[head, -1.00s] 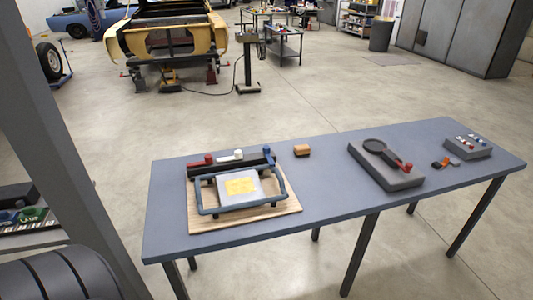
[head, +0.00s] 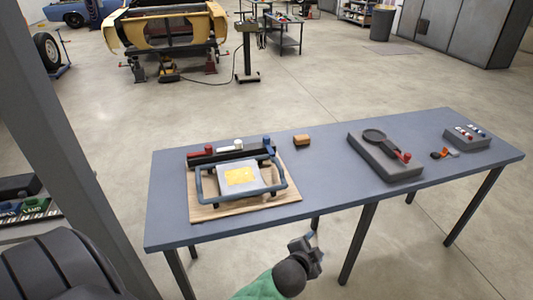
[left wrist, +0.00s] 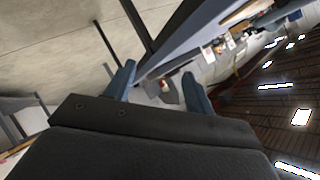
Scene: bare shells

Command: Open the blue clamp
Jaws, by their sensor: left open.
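The blue clamp (head: 266,141) shows as a small blue knob at the right end of a dark bar in the head view. A red clamp (head: 208,149) and a white clamp (head: 238,144) sit along the same bar. Below the bar, a blue tubular frame (head: 286,182) surrounds a light plate with a yellow patch (head: 240,176). My left gripper (head: 313,242) is in front of the table's near edge, well apart from the clamps. It is open and empty; its two blue fingers also show in the left wrist view (left wrist: 159,88). My right gripper is out of view.
A wooden board (head: 232,209) carries the fixture on the blue-grey table (head: 325,180). A brown block (head: 301,140), a grey base with a red-knobbed lever (head: 384,158) and a button box (head: 467,137) stand to the right. A grey post (head: 60,130) rises at left.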

